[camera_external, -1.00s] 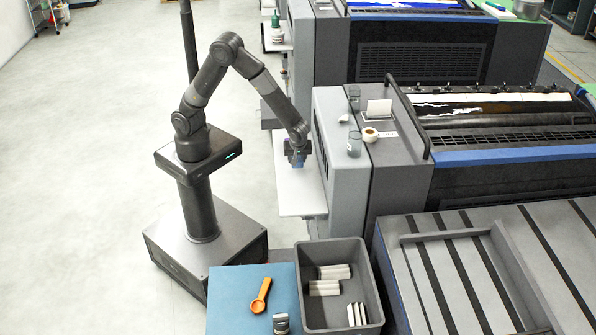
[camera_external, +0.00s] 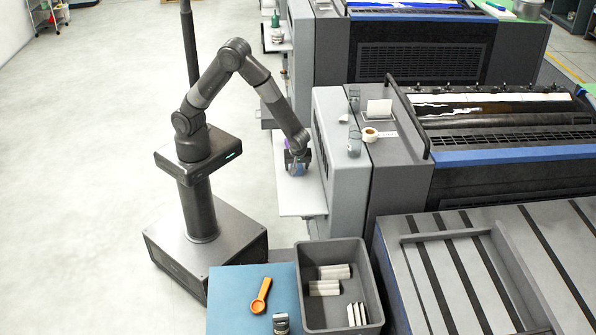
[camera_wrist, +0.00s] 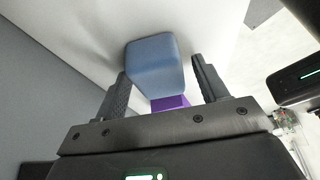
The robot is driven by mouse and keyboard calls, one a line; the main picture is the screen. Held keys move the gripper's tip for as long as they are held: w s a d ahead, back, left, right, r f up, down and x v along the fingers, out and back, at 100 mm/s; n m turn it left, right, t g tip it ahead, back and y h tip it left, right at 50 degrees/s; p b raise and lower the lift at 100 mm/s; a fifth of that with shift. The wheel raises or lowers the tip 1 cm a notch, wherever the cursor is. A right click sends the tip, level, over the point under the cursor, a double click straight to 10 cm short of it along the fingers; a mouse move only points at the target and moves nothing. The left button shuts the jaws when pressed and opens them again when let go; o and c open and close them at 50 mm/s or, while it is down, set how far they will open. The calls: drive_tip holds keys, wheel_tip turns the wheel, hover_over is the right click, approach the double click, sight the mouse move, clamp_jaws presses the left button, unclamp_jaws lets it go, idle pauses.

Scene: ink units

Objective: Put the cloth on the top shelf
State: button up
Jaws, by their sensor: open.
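A blue, soft-edged, block-like item (camera_wrist: 155,62) shows in the wrist view against a pale surface; it may be the cloth, but I cannot be sure. A purple piece (camera_wrist: 170,103) shows just below it, nearer my palm. My gripper (camera_wrist: 159,68) is open, with one finger on each side of the blue item; I cannot tell whether either finger touches it. In the external view my gripper (camera_external: 297,165) is low over the white side shelf (camera_external: 301,202) of the grey machine, and mostly hides the item. I cannot make out which shelf is the top one.
The grey machine (camera_external: 341,150) stands close to the right of my gripper. A jar (camera_external: 354,144) and a tape roll (camera_external: 370,135) stand on its top. A grey bin (camera_external: 371,285) and a blue-topped surface (camera_external: 238,300) are in front. Open floor lies left.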

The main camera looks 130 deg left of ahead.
drive_tip(key=d+r+m+t, duration=0.1)
drive_tip(key=d+r+m, duration=0.25)
drive_tip(key=r, duration=0.55)
drive_tip(key=d+r+m+t, duration=0.15)
drive_tip(key=d+r, duration=0.35)
drive_tip(key=r, duration=0.5)
drive_tip(key=s+d+r+m+t+h, duration=0.1)
drive_tip(key=s+d+r+m+t, duration=0.2)
drive_tip(key=m, duration=0.8)
drive_tip(key=s+d+r+m+t+h, duration=0.2)
drive_tip(key=s+d+r+m+t, duration=0.1)
drive_tip(key=s+d+r+m, duration=0.5)
drive_tip(key=s+d+m, duration=0.3)
drive_tip(key=s, duration=0.2)
drive_tip(key=shift+s+r, duration=0.15)
drive_tip(key=shift+r, duration=0.15)
